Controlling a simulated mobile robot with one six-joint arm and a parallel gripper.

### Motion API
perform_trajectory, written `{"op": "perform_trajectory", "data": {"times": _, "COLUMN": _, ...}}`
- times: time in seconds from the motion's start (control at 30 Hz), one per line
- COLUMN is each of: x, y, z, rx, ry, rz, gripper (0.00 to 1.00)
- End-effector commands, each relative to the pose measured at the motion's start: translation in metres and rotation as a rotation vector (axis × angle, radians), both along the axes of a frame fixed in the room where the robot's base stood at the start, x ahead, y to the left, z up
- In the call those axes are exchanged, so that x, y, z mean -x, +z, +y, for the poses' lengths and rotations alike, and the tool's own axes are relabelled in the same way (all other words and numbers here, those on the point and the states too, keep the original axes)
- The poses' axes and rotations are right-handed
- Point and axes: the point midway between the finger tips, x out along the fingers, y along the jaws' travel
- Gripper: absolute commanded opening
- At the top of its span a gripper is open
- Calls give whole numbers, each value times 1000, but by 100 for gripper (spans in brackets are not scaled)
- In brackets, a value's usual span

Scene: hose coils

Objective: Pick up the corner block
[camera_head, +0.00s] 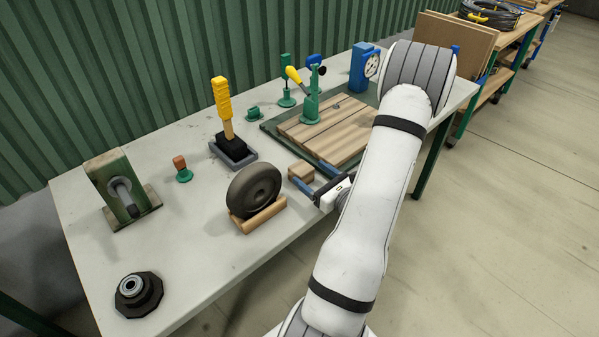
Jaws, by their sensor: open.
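A small light wooden block (299,170), which looks like the corner block, sits on the grey workbench between the wheel and the wooden board. My gripper (306,172) is open, with its two blue-tipped fingers reaching in from the right. One finger lies on the near side of the block and the other on its far right side. The block appears to be at or between the fingertips; I cannot tell whether either finger touches it. Its lower right side is partly hidden by the fingers.
A dark wheel on a wooden cradle (263,218) stands close to the left of my gripper. A slatted board with a green clamp (311,106) lies just behind. A yellow-handled tool (222,97) stands farther back. The bench's front left is mostly clear (215,265).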

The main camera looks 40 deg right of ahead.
Motion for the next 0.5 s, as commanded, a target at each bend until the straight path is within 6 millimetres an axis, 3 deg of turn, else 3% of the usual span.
{"op": "perform_trajectory", "data": {"times": 0.27, "x": -22, "y": 0, "z": 4, "rx": 0, "ry": 7, "rz": 0, "gripper": 76}}
{"op": "perform_trajectory", "data": {"times": 0.5, "x": -56, "y": -1, "z": 8, "rx": 1, "ry": 10, "rz": 1, "gripper": 76}}
